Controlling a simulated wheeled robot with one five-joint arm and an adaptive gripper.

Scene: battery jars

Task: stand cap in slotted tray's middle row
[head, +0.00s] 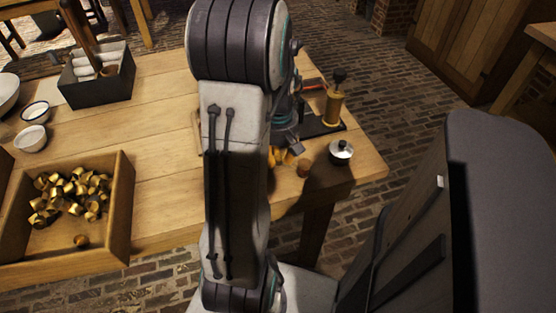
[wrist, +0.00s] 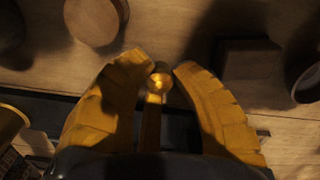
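My gripper (wrist: 166,72) has yellow-orange fingers, and their tips close in on a small shiny brass cap (wrist: 160,81) in the wrist view. Both tips appear to touch the cap's sides. In the head view my gripper (head: 285,155) hangs over the table's right part, partly hidden by my arm, and the held cap cannot be made out. Many loose brass caps (head: 78,190) lie in a wooden box at the left. A wooden edge (head: 197,131) shows left of my arm; I cannot tell whether it belongs to the slotted tray. The tray's rows are not visible.
A brass grinder (head: 333,106) and a lidded metal pot (head: 341,152) stand near the table's right end. A small brown round piece (head: 303,168) is close to my gripper. A black caddy (head: 98,82) and white bowls (head: 31,138) stand left. Table between is clear.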

